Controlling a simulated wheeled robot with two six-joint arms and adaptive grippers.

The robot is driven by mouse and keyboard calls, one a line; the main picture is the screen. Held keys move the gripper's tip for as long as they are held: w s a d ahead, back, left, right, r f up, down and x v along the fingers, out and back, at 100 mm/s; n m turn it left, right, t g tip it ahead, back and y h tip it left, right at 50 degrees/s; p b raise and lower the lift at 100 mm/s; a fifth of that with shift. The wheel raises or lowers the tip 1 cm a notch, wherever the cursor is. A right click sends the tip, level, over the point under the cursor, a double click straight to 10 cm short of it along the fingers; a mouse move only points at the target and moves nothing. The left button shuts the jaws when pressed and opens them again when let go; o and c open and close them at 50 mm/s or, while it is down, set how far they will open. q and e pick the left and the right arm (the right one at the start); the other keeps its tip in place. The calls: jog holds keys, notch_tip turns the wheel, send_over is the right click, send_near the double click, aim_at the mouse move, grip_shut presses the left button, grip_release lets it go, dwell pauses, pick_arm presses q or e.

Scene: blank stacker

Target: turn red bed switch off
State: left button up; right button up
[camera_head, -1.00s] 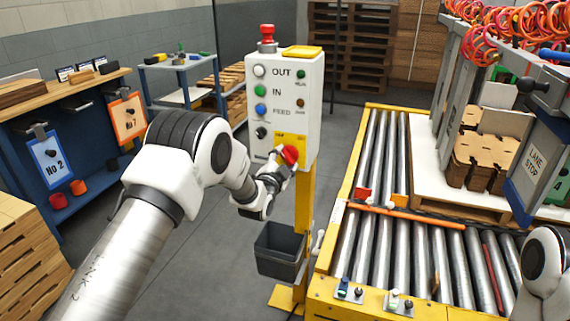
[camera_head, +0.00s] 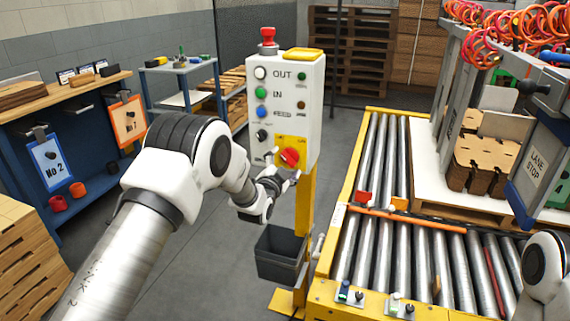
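The red bed switch (camera_head: 289,157) is a red rotary knob on a yellow plate low on the front of the white control box (camera_head: 308,110). Its handle looks slanted, running from upper left to lower right. My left gripper (camera_head: 283,168) is just in front of and below the knob. Its fingers look spread, one to the left of the knob and one to the lower right, with nothing held between them. I cannot tell whether a finger touches the knob. Only a white link of my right arm shows at the lower right; its gripper is out of view.
The box stands on a yellow post (camera_head: 305,205) with a dark bin (camera_head: 281,254) below. A red button (camera_head: 268,37) tops the box; other buttons line its front. A roller conveyor (camera_head: 400,240) lies to the right, a blue workbench (camera_head: 85,190) to the left. Grey floor lies between.

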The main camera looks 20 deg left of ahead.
pick_arm(q)
jog(key=s, duration=1.2)
jog(key=shift+a, duration=0.15)
